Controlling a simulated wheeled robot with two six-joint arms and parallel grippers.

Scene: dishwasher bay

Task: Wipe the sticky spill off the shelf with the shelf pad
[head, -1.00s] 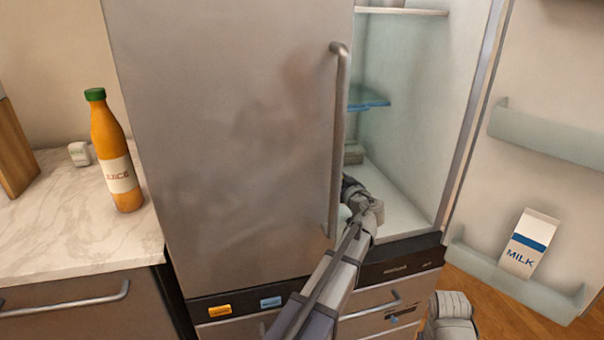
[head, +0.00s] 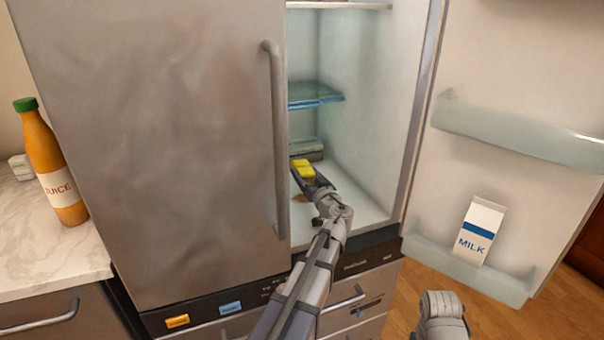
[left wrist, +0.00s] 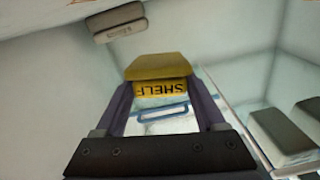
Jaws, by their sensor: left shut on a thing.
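My left gripper (head: 306,180) is shut on the yellow shelf pad (head: 301,168) inside the open fridge compartment. In the left wrist view the pad (left wrist: 158,68) sits between the fingers, and its "SHELF" lettering reads upside down. A small orange-brown patch, which looks like the sticky spill (head: 299,197), shows on the pale shelf (head: 355,197) just below the pad, partly hidden by the gripper and the door edge. The pad appears a little above the shelf; I cannot tell if it touches. My right gripper's fingers do not show.
The closed left fridge door (head: 150,150) with its long handle (head: 275,140) stands close beside my left arm. A grey container (head: 306,150) sits behind the pad, under a blue glass shelf (head: 312,95). The open right door holds a milk carton (head: 480,232). A juice bottle (head: 52,165) stands on the counter.

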